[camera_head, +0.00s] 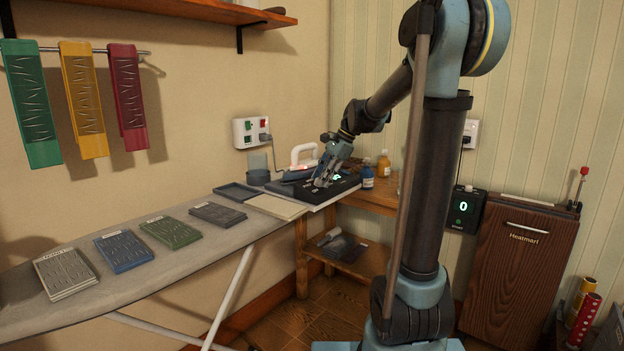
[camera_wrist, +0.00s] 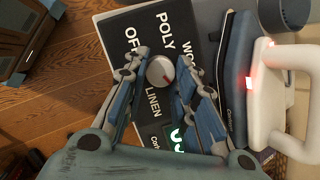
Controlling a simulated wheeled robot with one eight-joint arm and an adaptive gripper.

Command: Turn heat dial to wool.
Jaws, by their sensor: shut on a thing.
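The panel's labels show POLY above the dial, OFF to the left, LINEN below and a partly hidden "WO..." to the right. My gripper (camera_wrist: 162,65) is shut on the dial, one finger on each side. In the head view my gripper (camera_head: 321,181) reaches down to the panel, and its fingers hide the dial. A green readout (camera_wrist: 177,139) is partly covered by a finger.
A white iron (camera_wrist: 272,95) with a red light stands close right of the gripper. Blue (camera_head: 367,176) and orange (camera_head: 384,165) bottles stand beside the panel. The ironing board (camera_head: 180,265) holds several fabric samples. A wooden cabinet (camera_head: 515,265) stands at right.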

